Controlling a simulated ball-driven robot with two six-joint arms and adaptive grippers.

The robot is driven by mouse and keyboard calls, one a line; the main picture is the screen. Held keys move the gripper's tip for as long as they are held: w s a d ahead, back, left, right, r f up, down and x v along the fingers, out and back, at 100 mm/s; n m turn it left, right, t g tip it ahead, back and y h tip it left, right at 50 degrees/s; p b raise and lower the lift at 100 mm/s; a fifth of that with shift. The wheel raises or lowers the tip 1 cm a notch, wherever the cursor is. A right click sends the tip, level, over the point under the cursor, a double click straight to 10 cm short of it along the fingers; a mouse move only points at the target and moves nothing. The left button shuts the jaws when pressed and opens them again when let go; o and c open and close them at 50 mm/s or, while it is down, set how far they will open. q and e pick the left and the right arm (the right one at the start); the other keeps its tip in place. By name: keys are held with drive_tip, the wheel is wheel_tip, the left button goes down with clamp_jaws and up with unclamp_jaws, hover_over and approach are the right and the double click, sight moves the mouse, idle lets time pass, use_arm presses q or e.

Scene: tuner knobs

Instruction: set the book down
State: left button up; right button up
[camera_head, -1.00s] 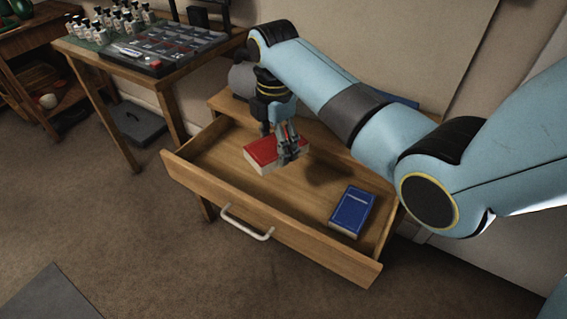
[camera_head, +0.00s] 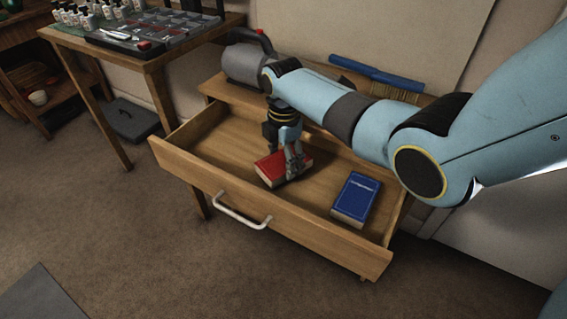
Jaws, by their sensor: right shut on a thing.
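A red book (camera_head: 272,171) is in the open wooden drawer (camera_head: 215,180), left of the drawer's middle. My right gripper (camera_head: 294,172) comes down from above and is shut on the red book's right side. The book is at or just above the drawer floor; I cannot tell whether it touches. A blue book (camera_head: 356,198) lies flat in the right part of the drawer, apart from the red one. My left gripper is not in view.
The drawer front has a white handle (camera_head: 242,212). On the cabinet top stand a grey kettle-like object (camera_head: 245,64) and a long blue item (camera_head: 375,73). A side table at upper left holds a compartment tray (camera_head: 155,32) and several small bottles. Drawer floor between the books is clear.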

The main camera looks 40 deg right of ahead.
sight(284, 161)
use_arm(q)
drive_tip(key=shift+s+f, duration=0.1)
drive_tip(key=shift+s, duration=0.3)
use_arm(e)
drive_tip(key=shift+a+f, duration=0.1)
drive_tip(key=shift+f, duration=0.05)
drive_tip(key=shift+f, duration=0.15)
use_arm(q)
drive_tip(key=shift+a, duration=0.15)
use_arm(e)
drive_tip(key=o, duration=1.3)
drive_tip(key=shift+s, duration=0.1)
use_arm(q)
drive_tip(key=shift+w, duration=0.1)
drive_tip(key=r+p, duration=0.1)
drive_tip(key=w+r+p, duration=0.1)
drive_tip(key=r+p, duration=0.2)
drive_tip(key=p, duration=0.1)
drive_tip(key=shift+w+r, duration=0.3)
use_arm(e)
wheel_tip(284, 161, up, 12)
drive_tip(key=shift+r, duration=0.15)
